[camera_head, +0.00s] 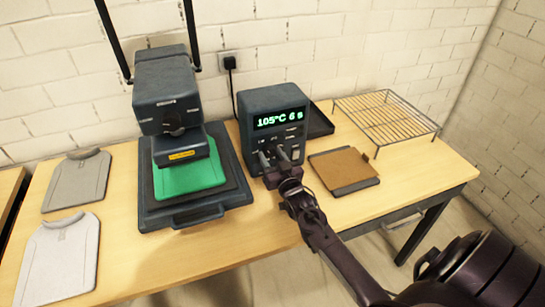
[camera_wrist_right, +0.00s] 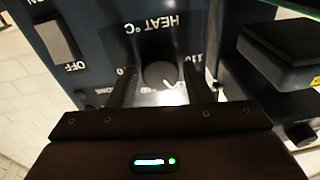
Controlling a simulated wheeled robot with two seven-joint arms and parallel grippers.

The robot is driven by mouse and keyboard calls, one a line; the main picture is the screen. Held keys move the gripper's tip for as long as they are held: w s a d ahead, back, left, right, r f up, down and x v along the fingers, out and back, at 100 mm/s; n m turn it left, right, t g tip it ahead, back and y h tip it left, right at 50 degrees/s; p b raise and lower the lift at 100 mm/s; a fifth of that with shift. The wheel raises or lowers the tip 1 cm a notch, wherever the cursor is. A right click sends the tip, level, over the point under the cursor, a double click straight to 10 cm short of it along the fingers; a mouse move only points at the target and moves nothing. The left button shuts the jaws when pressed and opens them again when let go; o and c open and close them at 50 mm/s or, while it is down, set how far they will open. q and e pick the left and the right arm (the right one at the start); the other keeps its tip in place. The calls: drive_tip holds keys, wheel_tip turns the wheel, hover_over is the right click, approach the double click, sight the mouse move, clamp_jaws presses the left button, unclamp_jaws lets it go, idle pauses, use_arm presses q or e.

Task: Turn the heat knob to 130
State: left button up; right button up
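The dark control box (camera_head: 272,122) stands on the table, and its green display (camera_head: 280,118) reads 105°C 6 s. In the right wrist view the round dark heat knob (camera_wrist_right: 160,75) sits below an upside-down "HEAT °C" label (camera_wrist_right: 157,26). My right gripper (camera_head: 274,158) is at the lower front of the box. In the wrist view its two fingers (camera_wrist_right: 159,72) stand on either side of the knob, with narrow gaps showing, so it looks open around it. The fingers hide part of the dial markings. My left gripper is not in view.
The heat press (camera_head: 168,85) with a green garment (camera_head: 190,177) stands left of the box. Grey shirts (camera_head: 77,180) lie farther left. A brown board on a dark tray (camera_head: 343,170) and a wire rack (camera_head: 388,115) are to the right. An ON/OFF switch (camera_wrist_right: 58,38) is near the knob.

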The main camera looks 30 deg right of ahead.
drive_tip(key=shift+o, duration=1.1)
drive_tip(key=b+v, duration=0.1)
drive_tip(key=v, duration=0.6)
drive_tip(key=shift+s, duration=0.45)
drive_tip(key=shift+a+f, duration=0.1)
